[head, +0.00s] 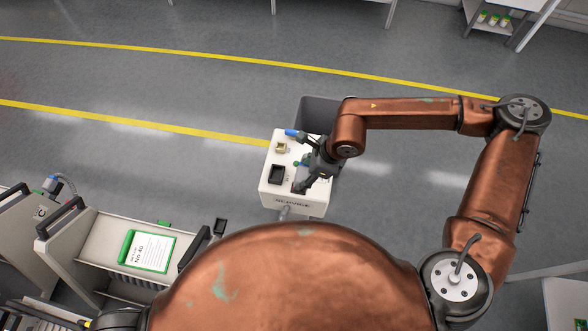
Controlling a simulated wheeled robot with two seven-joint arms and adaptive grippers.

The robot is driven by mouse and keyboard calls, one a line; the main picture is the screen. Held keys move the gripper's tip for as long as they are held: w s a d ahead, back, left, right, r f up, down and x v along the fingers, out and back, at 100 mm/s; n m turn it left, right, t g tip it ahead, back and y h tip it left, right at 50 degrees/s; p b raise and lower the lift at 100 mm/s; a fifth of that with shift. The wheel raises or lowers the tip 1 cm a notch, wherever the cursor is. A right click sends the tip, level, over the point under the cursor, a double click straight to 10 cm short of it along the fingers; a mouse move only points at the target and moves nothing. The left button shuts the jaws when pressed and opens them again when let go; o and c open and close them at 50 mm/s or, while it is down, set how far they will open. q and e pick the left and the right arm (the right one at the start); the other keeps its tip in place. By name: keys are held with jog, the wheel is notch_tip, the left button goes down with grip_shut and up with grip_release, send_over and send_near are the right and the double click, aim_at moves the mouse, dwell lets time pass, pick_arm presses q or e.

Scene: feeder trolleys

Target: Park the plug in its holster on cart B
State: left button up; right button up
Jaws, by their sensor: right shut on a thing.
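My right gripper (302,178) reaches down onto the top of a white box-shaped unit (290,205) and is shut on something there. Its fingers mostly hide what they hold, so I cannot make out the plug's shape. A blue-ended piece (293,132) shows at the unit's far edge. A grey cable (284,212) shows at the unit's near side. A trolley (105,235) with a green-edged card (147,250) stands at the lower left. I cannot read which cart is B, and no holster is clear. A dark part at the lower left may belong to my left arm.
Another trolley (18,235) at the far left carries a grey-and-blue connector (50,184) with a cable. A dark grey bin (318,112) stands behind the white unit. Yellow lines cross the open grey floor. A shelf with several small jars (494,19) is at the top right.

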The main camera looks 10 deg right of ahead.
aim_at(302, 176)
jog(key=shift+s+d+r, duration=0.3)
jog(key=shift+s+r, duration=0.05)
jog(key=shift+r, duration=0.15)
jog(key=shift+r+p, duration=0.4)
jog(key=shift+r, duration=0.85)
